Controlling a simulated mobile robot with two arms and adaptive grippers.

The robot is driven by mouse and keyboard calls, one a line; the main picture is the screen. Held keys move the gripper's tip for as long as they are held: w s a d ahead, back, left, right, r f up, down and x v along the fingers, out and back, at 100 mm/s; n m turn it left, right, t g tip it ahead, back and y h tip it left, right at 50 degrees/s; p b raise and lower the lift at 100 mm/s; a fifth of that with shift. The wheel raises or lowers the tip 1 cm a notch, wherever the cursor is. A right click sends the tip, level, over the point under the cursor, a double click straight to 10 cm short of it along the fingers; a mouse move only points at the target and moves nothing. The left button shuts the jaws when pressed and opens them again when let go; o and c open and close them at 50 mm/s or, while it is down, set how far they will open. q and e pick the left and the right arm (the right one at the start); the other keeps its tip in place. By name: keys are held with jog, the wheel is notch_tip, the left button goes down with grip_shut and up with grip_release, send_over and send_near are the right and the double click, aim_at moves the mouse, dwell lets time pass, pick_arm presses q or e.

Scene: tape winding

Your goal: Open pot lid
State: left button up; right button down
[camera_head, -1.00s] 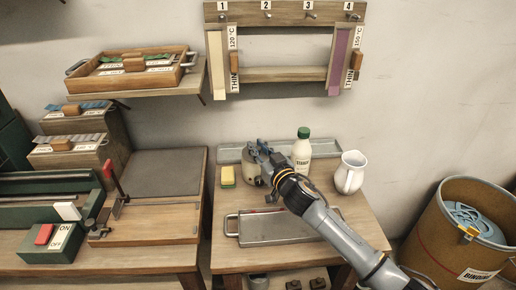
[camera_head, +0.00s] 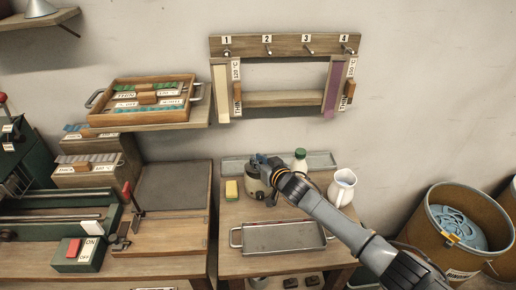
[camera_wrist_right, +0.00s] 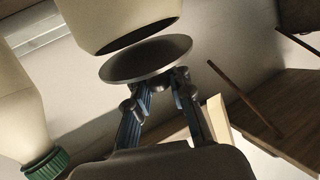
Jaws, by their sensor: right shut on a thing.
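The cream pot (camera_head: 253,189) stands at the back left of the right-hand table. My right gripper (camera_head: 266,170) is at its top in the head view, partly covering it. In the right wrist view, the gripper (camera_wrist_right: 160,82) is shut on the small knob of a round grey lid (camera_wrist_right: 145,59). That view is upside down. The lid is tilted against the pot's rim (camera_wrist_right: 120,22), with a dark gap between them. Whether the lid still touches the pot on one side cannot be told. My left gripper is not in view.
A white bottle with a green cap (camera_head: 300,155) stands close right of the gripper, and a white jug (camera_head: 342,187) beyond it. A yellow sponge (camera_head: 231,190) is left of the pot. A metal tray (camera_head: 283,238) lies in front. Drums (camera_head: 450,253) stand right.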

jog(key=p, duration=0.1)
jog(key=r+g+p, duration=0.1)
jog(key=p, duration=0.1)
jog(key=shift+w+d+g+h, duration=0.1)
jog(key=shift+w+g+h, duration=0.2)
jog(key=shift+w, duration=0.05)
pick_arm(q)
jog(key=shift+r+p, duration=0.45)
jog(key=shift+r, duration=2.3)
pick_arm(e)
jog(key=shift+w+m+g, duration=0.4)
jog(key=shift+g, duration=0.3)
jog(key=shift+f, duration=0.1)
